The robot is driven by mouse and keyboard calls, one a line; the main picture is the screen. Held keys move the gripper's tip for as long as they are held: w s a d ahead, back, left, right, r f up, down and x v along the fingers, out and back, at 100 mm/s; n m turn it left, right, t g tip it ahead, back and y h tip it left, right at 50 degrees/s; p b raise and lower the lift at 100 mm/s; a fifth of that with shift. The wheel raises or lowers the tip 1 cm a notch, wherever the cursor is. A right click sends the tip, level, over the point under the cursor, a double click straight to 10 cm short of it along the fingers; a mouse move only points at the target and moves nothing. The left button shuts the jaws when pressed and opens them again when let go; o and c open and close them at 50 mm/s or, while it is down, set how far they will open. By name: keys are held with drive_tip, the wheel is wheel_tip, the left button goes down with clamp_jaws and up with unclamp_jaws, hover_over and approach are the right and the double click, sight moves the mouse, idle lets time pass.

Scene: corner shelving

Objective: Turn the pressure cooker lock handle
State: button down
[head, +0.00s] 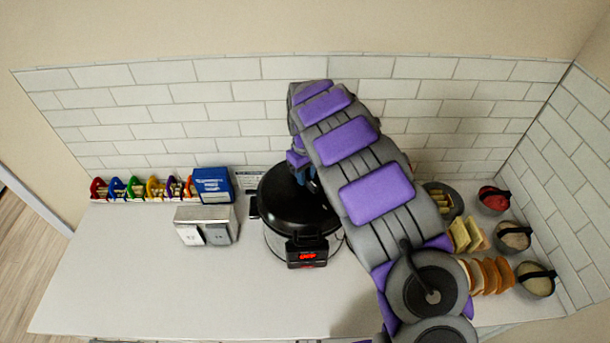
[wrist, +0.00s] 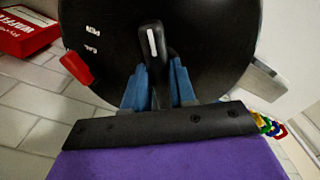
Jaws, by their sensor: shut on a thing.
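The pressure cooker (head: 296,222) stands on the white counter, with a dark round lid and a red lit display on its front. In the wrist view its black lid (wrist: 215,35) fills the upper middle, with white lettering and a red piece (wrist: 77,68) near its left edge. The black lock handle (wrist: 152,50) with a white mark stands out from the lid. My gripper (wrist: 160,88) has its blue fingers on both sides of the handle and is shut on it. In the head view my gripper (head: 304,178) is over the lid, partly hidden by my arm.
A blue box (head: 213,185) and a silver two-slot appliance (head: 206,225) stand left of the cooker. Colourful holders (head: 140,189) line the back wall. Bread slices (head: 485,275) and lidded bowls (head: 535,280) are at the right. The counter's front left is clear.

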drive_tip(key=n+b, duration=0.4)
drive_tip(key=n, duration=0.1)
drive_tip(key=shift+w+f, duration=0.1)
drive_tip(key=shift+w, duration=0.05)
drive_tip(key=n+b, duration=0.3)
drive_tip(key=n, duration=0.2)
drive_tip(key=shift+w+n, duration=0.1)
drive_tip(key=shift+n, duration=0.3)
drive_tip(key=c, duration=1)
unclamp_jaws()
drive_tip(key=shift+w+d, duration=0.1)
drive_tip(key=shift+o, duration=0.4)
wheel_tip(320, 180, up, 18)
drive_tip(key=shift+f, duration=0.25)
